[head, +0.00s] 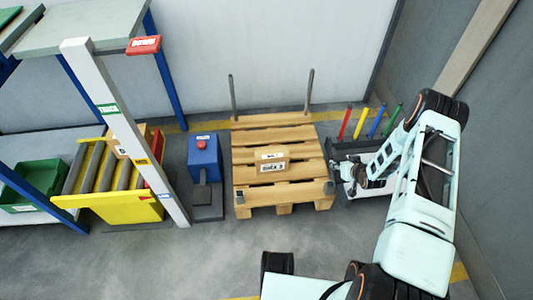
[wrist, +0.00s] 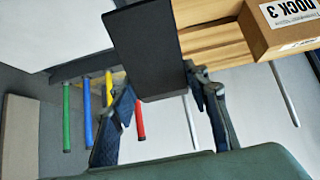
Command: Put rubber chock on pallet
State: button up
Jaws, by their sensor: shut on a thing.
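The rubber chock (wrist: 152,55) is a flat black block, large in the wrist view. My gripper (wrist: 162,95) is shut on it, with one finger on each side. In the head view my gripper (head: 352,174) is at the right side of the pallet, and the chock is hard to make out there. The wooden pallet (head: 245,155) lies on the floor in the middle of the head view; its slats (wrist: 212,42) show beside the chock in the wrist view. I cannot tell whether the chock touches the pallet.
A cardboard box (head: 272,163) marked DOCK 3 sits mid-pallet; it also shows in the wrist view (wrist: 268,35). Grey posts (head: 309,90) stand at the pallet's back corners. A dark rack (head: 345,148) with coloured rods is right; a blue unit (head: 204,160) with a red button is left.

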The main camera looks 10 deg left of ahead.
aim_at(301, 159)
jog(key=j+u, duration=0.1)
jog(key=j, duration=0.3)
jog(key=i+j, duration=0.2)
jog(key=i, duration=0.15)
jog(key=i+j, duration=0.2)
jog(key=i, duration=0.15)
